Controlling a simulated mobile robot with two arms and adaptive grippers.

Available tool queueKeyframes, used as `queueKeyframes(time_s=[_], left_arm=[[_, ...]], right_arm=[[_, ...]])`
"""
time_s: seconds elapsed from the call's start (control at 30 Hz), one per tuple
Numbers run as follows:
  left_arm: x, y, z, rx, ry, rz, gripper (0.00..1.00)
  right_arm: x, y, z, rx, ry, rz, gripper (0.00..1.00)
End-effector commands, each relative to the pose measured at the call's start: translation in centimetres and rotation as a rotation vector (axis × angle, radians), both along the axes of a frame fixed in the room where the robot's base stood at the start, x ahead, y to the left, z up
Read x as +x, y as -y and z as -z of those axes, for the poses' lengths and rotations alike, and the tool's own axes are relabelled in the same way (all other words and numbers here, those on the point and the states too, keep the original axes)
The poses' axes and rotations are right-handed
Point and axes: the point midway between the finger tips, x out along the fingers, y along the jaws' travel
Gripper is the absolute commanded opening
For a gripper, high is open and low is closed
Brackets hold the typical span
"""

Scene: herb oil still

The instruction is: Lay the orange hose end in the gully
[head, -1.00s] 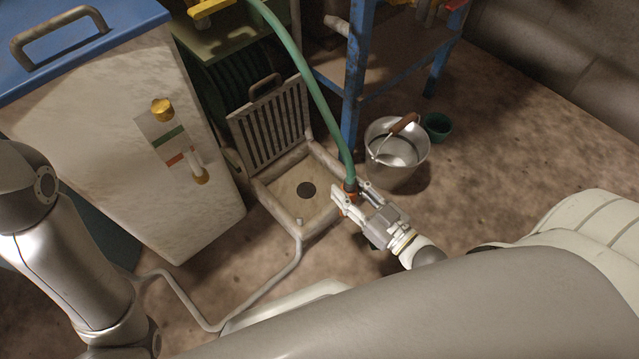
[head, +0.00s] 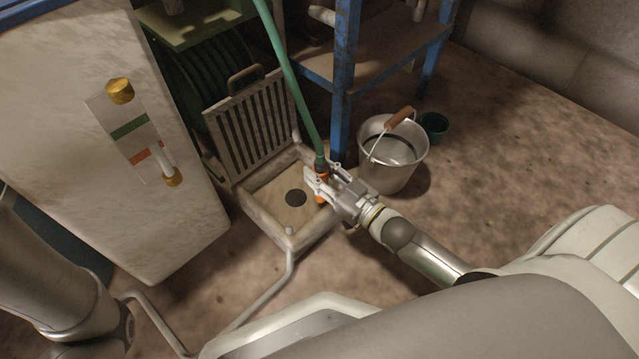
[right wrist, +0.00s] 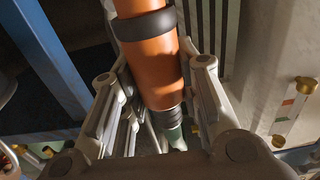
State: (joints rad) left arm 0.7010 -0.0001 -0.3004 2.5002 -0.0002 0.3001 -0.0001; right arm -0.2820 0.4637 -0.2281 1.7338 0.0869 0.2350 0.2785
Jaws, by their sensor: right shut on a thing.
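My right gripper (head: 322,180) is shut on the orange hose end (head: 321,186), at the right rim of the gully. The orange hose end fills the space between the fingers in the right wrist view (right wrist: 152,65). The green hose (head: 290,80) runs from it up and out of the top of the head view. The gully (head: 268,193) is a square, shallow basin with a dark round drain (head: 296,198). Its slatted grate (head: 250,125) stands upright at the back. I cannot tell whether the hose end touches the basin. My left gripper is not in view.
A metal bucket (head: 398,176) with a wooden handle stands right of the gully, near a small green pot (head: 434,127). A blue-legged stand (head: 342,85) rises behind. A pale cabinet (head: 90,190) is at the left. A pipe (head: 268,291) runs along the floor in front.

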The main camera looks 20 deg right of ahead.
Motion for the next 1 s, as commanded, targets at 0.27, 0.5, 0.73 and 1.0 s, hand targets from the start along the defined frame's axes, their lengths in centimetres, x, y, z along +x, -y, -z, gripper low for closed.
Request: queueKeyframes(time_s=[0.27, 0.5, 0.73, 1.0], left_arm=[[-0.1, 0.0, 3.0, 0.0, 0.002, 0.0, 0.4], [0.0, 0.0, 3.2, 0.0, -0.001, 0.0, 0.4], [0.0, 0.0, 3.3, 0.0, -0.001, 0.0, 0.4], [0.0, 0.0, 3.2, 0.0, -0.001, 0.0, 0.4]], right_arm=[[0.6, 0.0, 3.4, 0.001, -0.001, 0.0, 0.05], [0.6, 0.0, 3.7, 0.0, 0.001, 0.0, 0.05], [0.6, 0.0, 4.0, 0.0, 0.001, 0.0, 0.05], [0.6, 0.0, 4.0, 0.0, 0.0, 0.0, 0.52]])
